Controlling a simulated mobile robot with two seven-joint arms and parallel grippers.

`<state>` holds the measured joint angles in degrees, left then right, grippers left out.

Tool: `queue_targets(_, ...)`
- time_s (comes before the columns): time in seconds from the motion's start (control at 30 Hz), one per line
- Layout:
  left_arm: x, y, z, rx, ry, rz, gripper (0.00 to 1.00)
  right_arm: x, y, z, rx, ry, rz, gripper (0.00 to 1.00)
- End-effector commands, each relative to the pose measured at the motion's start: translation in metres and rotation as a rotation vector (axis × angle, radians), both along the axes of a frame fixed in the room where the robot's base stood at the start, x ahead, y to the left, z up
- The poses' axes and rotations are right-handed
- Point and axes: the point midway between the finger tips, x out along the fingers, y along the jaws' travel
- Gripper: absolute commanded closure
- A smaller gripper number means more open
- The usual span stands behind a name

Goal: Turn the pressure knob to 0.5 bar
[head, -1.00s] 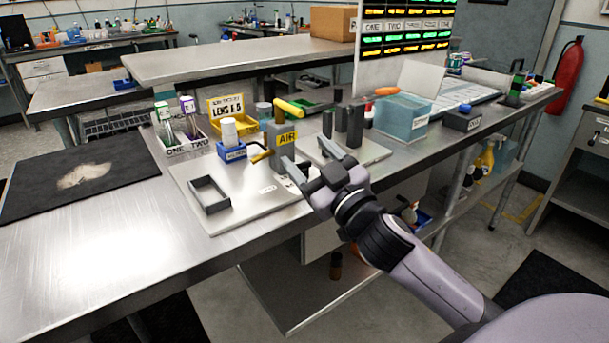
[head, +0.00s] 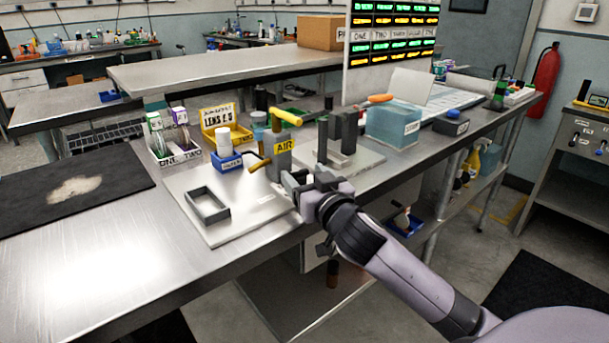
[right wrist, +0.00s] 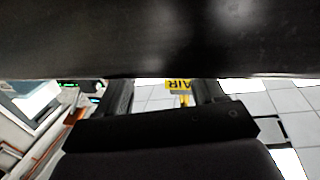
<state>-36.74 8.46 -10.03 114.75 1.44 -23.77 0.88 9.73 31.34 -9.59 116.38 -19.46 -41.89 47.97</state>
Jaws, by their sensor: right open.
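A grey block with a yellow AIR label (head: 285,147) stands on a light plate (head: 240,228) at the bench's near edge. A yellow handle (head: 287,117) tops it, and a brass-coloured lever (head: 259,165) sticks out low on its left. I cannot tell which part is the pressure knob, and no scale is readable. My right gripper (head: 288,183) is open and empty, just in front of and below the AIR label. In the right wrist view, the AIR label shows upside down between the fingers (right wrist: 165,94); a dark surface hides the upper part. My left gripper is not in view.
A grey rectangular frame (head: 207,205) lies left of the gripper on the plate. A blue holder (head: 226,161) with a white container stands behind. Dark upright posts (head: 348,132) and a clear blue box (head: 394,124) are to the right.

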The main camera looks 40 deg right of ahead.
Motion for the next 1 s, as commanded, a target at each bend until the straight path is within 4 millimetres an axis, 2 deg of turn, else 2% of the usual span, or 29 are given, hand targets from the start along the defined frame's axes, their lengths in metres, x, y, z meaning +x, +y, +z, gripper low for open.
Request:
queue_targets(0.13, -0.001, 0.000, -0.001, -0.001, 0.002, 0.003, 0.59, 0.007, -0.001, 0.000, 0.000, 0.000, 0.001, 0.32)
queue_targets(0.4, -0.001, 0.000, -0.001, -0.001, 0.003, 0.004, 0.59, 0.007, -0.001, 0.000, -0.001, 0.000, 0.001, 0.32)
queue_targets(0.57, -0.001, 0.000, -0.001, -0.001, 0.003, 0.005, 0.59, 0.007, -0.001, 0.000, -0.001, 0.000, 0.001, 0.84)
queue_targets(0.6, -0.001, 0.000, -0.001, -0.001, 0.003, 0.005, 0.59, 0.007, -0.001, 0.000, -0.001, 0.000, 0.001, 0.88)
queue_targets(1.0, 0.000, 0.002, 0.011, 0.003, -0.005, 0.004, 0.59, 0.007, -0.004, 0.002, -0.004, 0.003, 0.079, 0.88)
